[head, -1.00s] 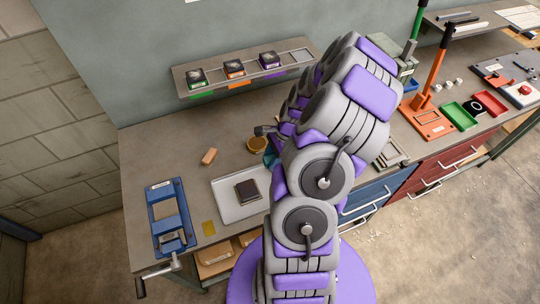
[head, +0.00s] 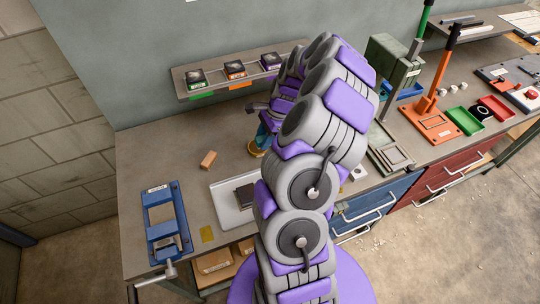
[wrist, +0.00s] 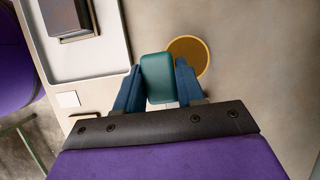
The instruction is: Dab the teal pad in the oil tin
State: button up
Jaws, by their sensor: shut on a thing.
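The teal pad (wrist: 157,78) is clamped between the two blue fingers of my gripper (wrist: 158,85) in the wrist view. The oil tin (wrist: 190,52), round with a brown-gold face, lies just right of the pad, and the pad covers part of its left edge. I cannot tell whether the pad touches the tin. In the head view the tin (head: 254,151) shows at the foot of my gripper (head: 263,138), partly hidden by it. The pad cannot be made out clearly there.
A white tray (head: 226,213) with a dark block (head: 245,193) lies in front of the tin, partly behind my arm. A tan block (head: 208,159) lies left of the tin. A blue clamp frame (head: 150,220) stands at the bench's left. A shelf (head: 190,92) with small boxes hangs above.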

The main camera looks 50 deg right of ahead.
aim_at(255, 147)
jog(key=w, duration=0.1)
jog(key=w+b, duration=0.1)
jog(key=w+d+r, duration=0.1)
jog(key=shift+w+d+b, duration=0.1)
jog(key=shift+b, duration=0.25)
jog(key=shift+w+r+b, duration=0.3)
jog(key=shift+w+r, duration=0.05)
jog(key=shift+f+b, duration=2.25)
jog(key=shift+f, duration=0.7)
jog(key=shift+f, duration=0.4)
jog(key=shift+f+p, duration=0.15)
jog(key=shift+p, duration=0.45)
dwell(0.6)
notch_tip(255, 147, up, 7)
jog(key=p, duration=0.5)
dwell(0.5)
dwell(0.6)
